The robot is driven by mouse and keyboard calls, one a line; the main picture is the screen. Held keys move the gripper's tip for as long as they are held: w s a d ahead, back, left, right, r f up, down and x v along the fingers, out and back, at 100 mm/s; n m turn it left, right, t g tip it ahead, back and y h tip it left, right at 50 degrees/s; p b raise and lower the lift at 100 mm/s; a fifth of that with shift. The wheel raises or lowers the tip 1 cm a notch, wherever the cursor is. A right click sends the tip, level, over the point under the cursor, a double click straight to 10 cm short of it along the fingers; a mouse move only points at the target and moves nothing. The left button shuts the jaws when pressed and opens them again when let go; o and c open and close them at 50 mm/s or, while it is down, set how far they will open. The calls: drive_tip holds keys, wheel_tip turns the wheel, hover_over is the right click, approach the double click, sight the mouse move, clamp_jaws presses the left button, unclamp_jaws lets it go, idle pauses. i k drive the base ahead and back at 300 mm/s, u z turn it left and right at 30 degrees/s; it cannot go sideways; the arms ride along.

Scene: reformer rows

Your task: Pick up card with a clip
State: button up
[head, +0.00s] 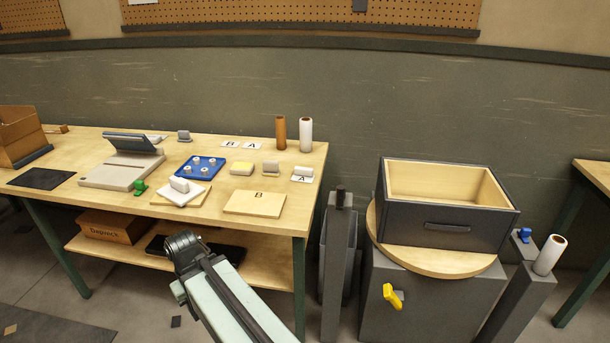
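A white card (190,197) lies on the left wooden board on the workbench, with a pale grey clip-like block (179,184) standing on it. I cannot tell for sure which of these blocks is a clip. My arm reaches up from the bottom, ending in a dark joint in front of the bench. No gripper fingers show, and nothing held shows.
An open drawer box (447,225) stands to the right.

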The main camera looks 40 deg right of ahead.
sight(304, 174)
drive_tip(key=z, duration=0.1)
drive_tip(key=i, duration=1)
drive_tip(key=u, duration=0.1)
